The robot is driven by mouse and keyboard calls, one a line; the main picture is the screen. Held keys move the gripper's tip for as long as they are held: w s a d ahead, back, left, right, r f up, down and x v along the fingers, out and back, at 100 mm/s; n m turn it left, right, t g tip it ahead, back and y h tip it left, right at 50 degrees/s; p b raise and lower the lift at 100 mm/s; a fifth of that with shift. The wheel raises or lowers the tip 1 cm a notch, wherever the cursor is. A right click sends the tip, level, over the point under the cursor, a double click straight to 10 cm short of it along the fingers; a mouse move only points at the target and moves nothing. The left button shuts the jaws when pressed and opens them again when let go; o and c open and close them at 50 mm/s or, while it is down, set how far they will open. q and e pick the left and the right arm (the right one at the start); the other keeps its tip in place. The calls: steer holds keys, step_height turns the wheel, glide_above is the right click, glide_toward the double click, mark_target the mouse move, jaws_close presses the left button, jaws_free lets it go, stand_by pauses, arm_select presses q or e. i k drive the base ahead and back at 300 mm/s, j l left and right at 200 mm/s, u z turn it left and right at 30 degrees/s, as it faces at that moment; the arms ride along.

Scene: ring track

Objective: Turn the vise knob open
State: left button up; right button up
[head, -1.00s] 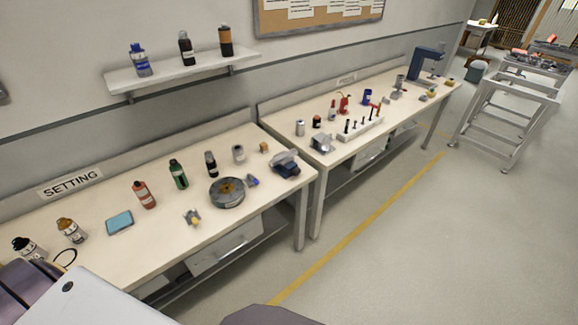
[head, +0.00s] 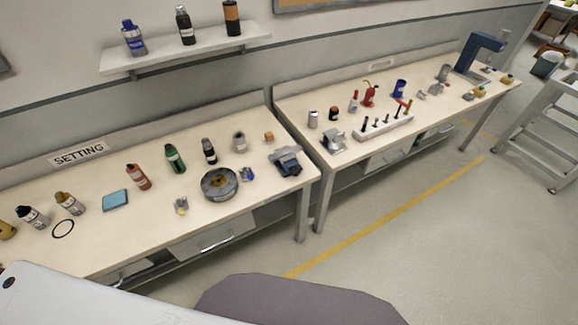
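A blue and grey device that looks like a vise (head: 287,162) sits at the right front corner of the near workbench (head: 120,240). Its knob is too small to make out. A smaller silver-grey device (head: 333,141), perhaps also a vise, sits at the left front corner of the second workbench (head: 345,165). Neither of my grippers is in view, and nothing is seen touching either device.
A round grey disc (head: 220,184), a small blue part (head: 247,174) and several bottles stand on the near bench. A rack of tools (head: 385,128) and a blue press (head: 478,55) stand on the second bench. The floor (head: 430,250) in front is clear.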

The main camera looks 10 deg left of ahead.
mark_target(295, 171)
steer(key=i+l+u, duration=0.3)
steer(key=l+u, duration=0.25)
steer(key=i+l+u, duration=0.3)
steer(key=l, duration=0.2)
steer(key=l+u, duration=0.6)
steer(key=l, duration=0.25)
